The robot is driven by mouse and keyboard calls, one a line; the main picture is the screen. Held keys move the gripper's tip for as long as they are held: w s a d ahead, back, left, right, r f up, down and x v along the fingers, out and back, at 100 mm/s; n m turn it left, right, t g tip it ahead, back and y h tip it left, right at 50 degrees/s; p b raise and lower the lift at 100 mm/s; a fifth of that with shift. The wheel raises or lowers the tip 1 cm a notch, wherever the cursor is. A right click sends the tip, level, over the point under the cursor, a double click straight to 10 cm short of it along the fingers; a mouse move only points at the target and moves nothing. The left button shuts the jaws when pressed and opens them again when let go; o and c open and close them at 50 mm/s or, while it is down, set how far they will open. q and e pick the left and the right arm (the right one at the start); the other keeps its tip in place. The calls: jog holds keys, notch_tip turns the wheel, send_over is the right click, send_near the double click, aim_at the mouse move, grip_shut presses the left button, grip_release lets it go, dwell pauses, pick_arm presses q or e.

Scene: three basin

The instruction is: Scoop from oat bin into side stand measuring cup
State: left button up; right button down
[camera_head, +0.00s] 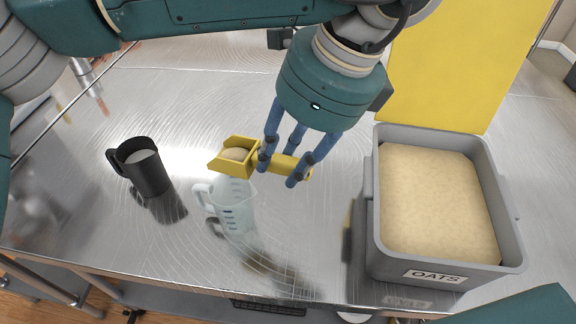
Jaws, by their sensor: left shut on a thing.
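The oat bin (376,232) is a grey tub labelled OATS at the right, filled with pale oats (435,205). Its yellow lid (450,62) stands open behind it. My left gripper (284,165) is shut on the handle of a yellow scoop (228,162). The scoop holds a heap of oats and points left. In the picture it lies just above a clear measuring cup (236,208) with blue markings, overlapping the cup's top; the exact height gap is unclear. My right gripper is not in view.
A black mug or pitcher (148,180) with pale contents stands on the steel table (95,215), left of the clear cup. The table's front edge runs below them. The table between the clear cup and the bin is free.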

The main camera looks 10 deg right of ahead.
aim_at(257, 146)
pick_arm(q)
jog(key=a+g+h+b, duration=0.1)
jog(key=w+a+g+h+b, duration=0.1)
jog(key=h, duration=0.1)
jog(key=w+a+r+h+b, duration=0.1)
jog(key=shift+w+a+r+g+h+b, duration=0.1)
jog(key=shift+w+a+g+h+b, duration=0.05)
jog(key=shift+a+g+h+b, duration=0.2)
jog(key=a+r+g+h, duration=0.1)
jog(key=w+a+g+h, duration=0.1)
jog(key=h, duration=0.1)
jog(key=w+a+r+g+h, duration=0.1)
jog(key=a, duration=0.1)
jog(key=shift+w+a+r+h, duration=0.1)
jog(key=shift+w+r+h, duration=0.15)
jog(key=shift+r+h, duration=0.1)
jog(key=shift+w+a+r+g+h+p, duration=0.2)
jog(key=shift+a+g+h+p, duration=0.1)
jog(key=shift+p, duration=0.1)
jog(key=shift+d, duration=0.1)
